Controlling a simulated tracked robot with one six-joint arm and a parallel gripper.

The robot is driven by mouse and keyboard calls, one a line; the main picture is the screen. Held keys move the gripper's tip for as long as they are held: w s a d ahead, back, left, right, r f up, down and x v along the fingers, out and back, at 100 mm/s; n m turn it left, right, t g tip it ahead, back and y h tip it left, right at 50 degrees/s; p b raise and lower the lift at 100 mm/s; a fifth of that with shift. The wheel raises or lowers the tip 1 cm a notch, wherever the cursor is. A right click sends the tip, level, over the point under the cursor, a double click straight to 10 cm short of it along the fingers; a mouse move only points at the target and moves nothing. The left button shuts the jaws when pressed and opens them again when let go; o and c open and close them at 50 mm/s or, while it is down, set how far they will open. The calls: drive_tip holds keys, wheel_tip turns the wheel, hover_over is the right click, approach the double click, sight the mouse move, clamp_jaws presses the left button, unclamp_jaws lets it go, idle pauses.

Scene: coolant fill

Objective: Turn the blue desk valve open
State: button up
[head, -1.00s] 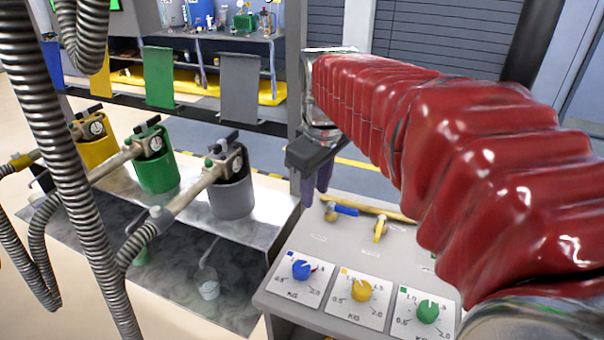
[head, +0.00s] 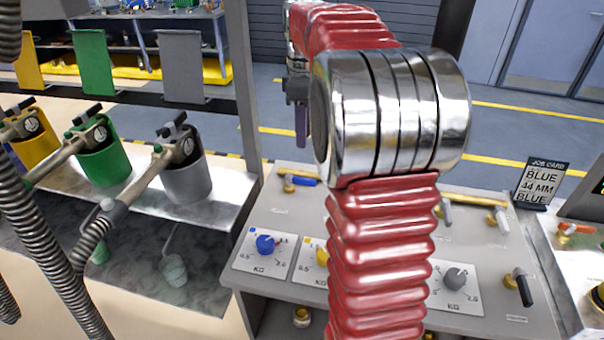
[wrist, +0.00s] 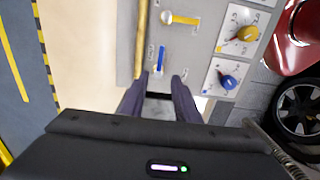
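The blue desk valve (head: 304,181) has a blue lever on a brass fitting at the back left of the grey desk (head: 268,215). Its lever lies parallel to the brass pipe. In the wrist view the blue lever (wrist: 161,55) lies just beyond my fingertips, in line with the gap between them. My gripper (wrist: 158,85) is open and empty, its two dark fingers apart. In the head view my gripper (head: 302,125) hangs above and behind the valve, partly hidden by my red-sleeved arm.
A blue dial (head: 265,244) and a grey dial (head: 455,277) sit on the desk front. A yellow lever (wrist: 180,19) is beside the blue one. A job card (head: 542,183) reads BLUE 44 MM BLUE. Coloured canisters with hoses, including a grey one (head: 185,178), stand at left.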

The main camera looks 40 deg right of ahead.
sight(303, 178)
wheel_tip(303, 178, down, 14)
drive_tip(key=shift+r, duration=0.1)
idle(0.8)
drive_tip(key=shift+c, duration=0.4)
clamp_jaws()
